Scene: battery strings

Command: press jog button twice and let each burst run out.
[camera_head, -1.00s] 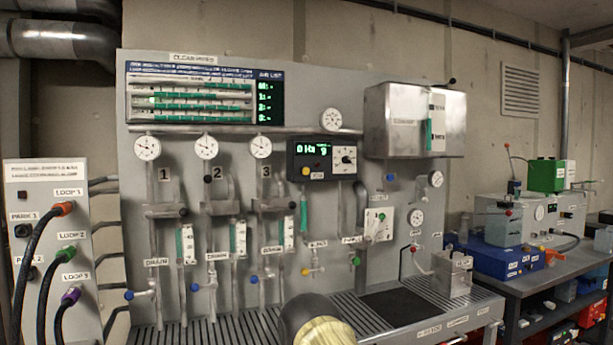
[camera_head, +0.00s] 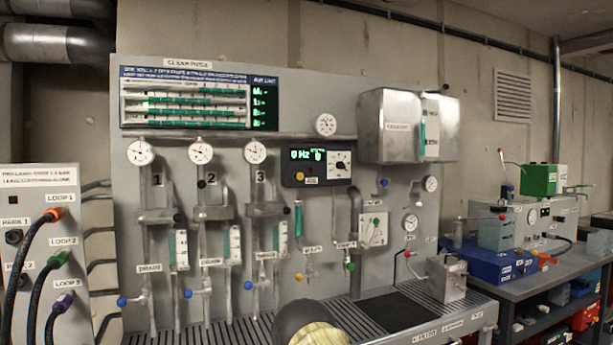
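The yellow button (camera_head: 300,176) sits at the lower left of a black control box (camera_head: 320,172) on the grey panel. A small label beside it is too blurred to read for sure. The box has a green lit display (camera_head: 306,155) that seems to read 0 Hz, and a dial (camera_head: 340,167) at its right. Whether the button is pressed in cannot be told. A rounded dark and pale yellow part of my arm (camera_head: 312,328) shows at the bottom edge, well below the box. My gripper is not in view, and nothing is seen touching the button.
Gauges, pipes and valves with coloured knobs cover the panel left of the box. A steel box (camera_head: 408,125) juts out at upper right. A grated bench (camera_head: 390,318) runs below. A cabinet with thick hoses (camera_head: 40,245) stands at left, and a side table (camera_head: 565,262) at right.

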